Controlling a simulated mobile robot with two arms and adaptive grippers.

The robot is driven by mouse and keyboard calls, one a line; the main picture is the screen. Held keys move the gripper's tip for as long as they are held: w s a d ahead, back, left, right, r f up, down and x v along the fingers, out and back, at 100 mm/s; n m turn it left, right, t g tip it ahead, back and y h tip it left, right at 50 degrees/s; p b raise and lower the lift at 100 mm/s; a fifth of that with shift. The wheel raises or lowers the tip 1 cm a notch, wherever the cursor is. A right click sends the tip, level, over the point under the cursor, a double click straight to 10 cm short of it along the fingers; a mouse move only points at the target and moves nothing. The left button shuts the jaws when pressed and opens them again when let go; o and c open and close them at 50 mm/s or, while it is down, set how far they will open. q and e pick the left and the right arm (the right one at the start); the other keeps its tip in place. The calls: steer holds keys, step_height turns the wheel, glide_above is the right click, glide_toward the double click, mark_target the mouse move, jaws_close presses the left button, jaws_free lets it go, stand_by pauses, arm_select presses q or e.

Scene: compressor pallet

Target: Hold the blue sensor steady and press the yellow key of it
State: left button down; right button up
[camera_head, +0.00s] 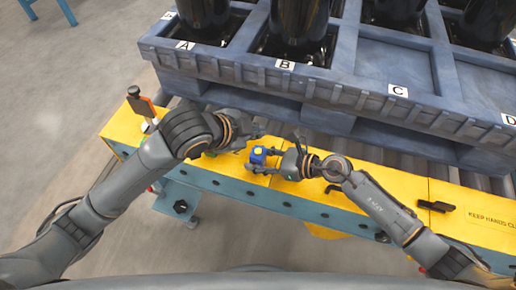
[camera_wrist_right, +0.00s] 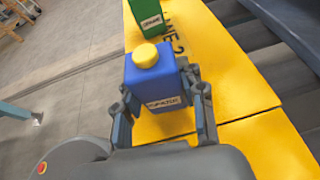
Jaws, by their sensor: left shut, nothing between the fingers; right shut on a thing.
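The blue sensor (camera_head: 258,157) is a small upright box near the middle of the yellow ledge. Its round yellow key (camera_head: 258,150) faces up and is uncovered. In the right wrist view the blue sensor (camera_wrist_right: 152,88) shows a white label, and the yellow key (camera_wrist_right: 145,55) is on its top. My right gripper (camera_head: 264,160) is shut on the sensor from the right, one finger on each side, also seen in the right wrist view (camera_wrist_right: 165,108). My left gripper (camera_head: 256,132) is shut and empty, just above the sensor in the picture and apart from the key.
A green box (camera_wrist_right: 147,16) with a label stands on the yellow ledge (camera_head: 340,172) beyond the sensor. A blue pallet (camera_head: 360,87) with black compressors runs behind the ledge. An orange device (camera_head: 142,106) stands at left; a black handle (camera_head: 436,206) lies at right.

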steer(key=o, duration=1.3)
